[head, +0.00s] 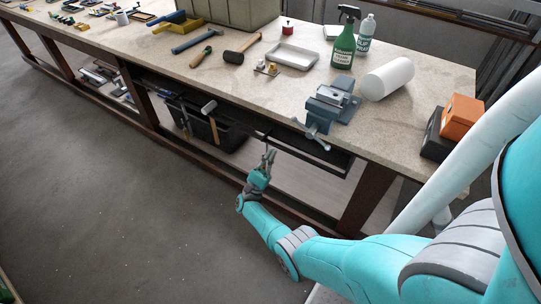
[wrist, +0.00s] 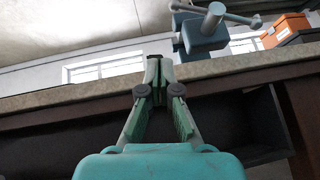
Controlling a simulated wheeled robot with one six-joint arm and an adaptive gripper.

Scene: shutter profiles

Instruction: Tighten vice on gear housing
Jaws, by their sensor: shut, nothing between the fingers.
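The blue-grey bench vice (head: 326,110) is mounted at the bench's front edge. Its handle bar (head: 311,133) hangs slanted out in front of the edge. A grey metal block (head: 337,96) sits at the vice's jaws; I cannot tell for sure that it is the gear housing, or how tightly it is held. My gripper (head: 269,155) is shut and empty, in front of and below the bench edge, left of the handle and apart from it. In the wrist view the closed fingertips (wrist: 158,66) point toward the bench edge, with the vice (wrist: 204,36) up and to the right.
The bench top (head: 250,95) holds a white roll (head: 388,78), a green spray bottle (head: 344,40), a metal tray (head: 291,56), a mallet (head: 242,49) and an orange box (head: 461,117). A hammer (head: 211,112) hangs at the front edge. The floor in front is clear.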

